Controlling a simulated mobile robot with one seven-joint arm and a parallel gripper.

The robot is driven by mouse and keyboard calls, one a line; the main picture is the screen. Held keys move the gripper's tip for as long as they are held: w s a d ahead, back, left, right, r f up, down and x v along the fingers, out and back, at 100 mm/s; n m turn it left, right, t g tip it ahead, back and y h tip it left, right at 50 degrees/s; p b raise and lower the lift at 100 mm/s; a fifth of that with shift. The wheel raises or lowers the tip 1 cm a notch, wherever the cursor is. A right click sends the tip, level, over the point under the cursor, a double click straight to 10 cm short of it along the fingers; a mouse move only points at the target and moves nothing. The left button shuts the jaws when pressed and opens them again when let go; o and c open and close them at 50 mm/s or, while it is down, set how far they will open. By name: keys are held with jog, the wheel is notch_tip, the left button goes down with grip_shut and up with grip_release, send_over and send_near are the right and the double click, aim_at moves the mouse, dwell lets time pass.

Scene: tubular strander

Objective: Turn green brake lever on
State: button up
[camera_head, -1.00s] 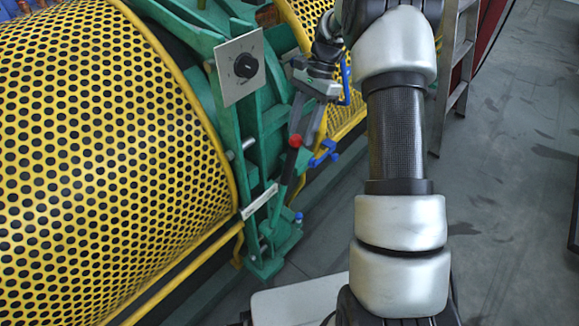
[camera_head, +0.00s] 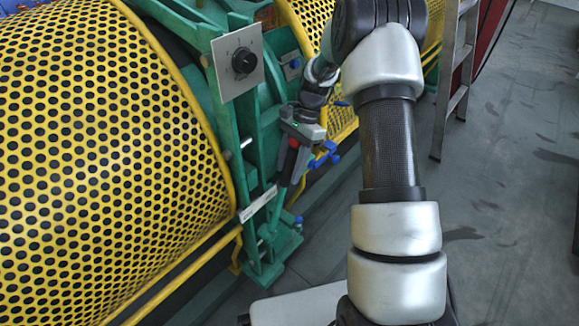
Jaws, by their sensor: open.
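The fingers are open. They partly hide the knob, and I cannot tell whether they touch it.
A grey panel with a black rotary knob (camera_head: 244,61) stands left of my gripper. Blue valve handles (camera_head: 325,154) are close on its right. Yellow perforated guards (camera_head: 110,150) flank the frame. A ladder (camera_head: 455,90) stands at right; the grey floor there is clear.

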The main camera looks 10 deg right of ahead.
aim_at(282, 180)
grip_shut()
jog(key=shift+s+a+r+t+h+p, duration=0.15)
jog(key=shift+s+a+r+h+p, duration=0.2)
jog(key=shift+a, duration=0.2)
jog(key=shift+s+a+r+t+h+p, duration=0.2)
jog(key=shift+s+a, duration=0.2)
jog(key=shift+a, duration=0.15)
jog(key=shift+s+a+f, duration=0.1)
jog(key=shift+s+a, duration=0.05)
jog(key=shift+a, duration=0.05)
grip_release()
jog(key=p+v, duration=0.4)
jog(key=v, duration=1.3)
jog(key=shift+r, duration=0.25)
jog(key=shift+s, duration=0.1)
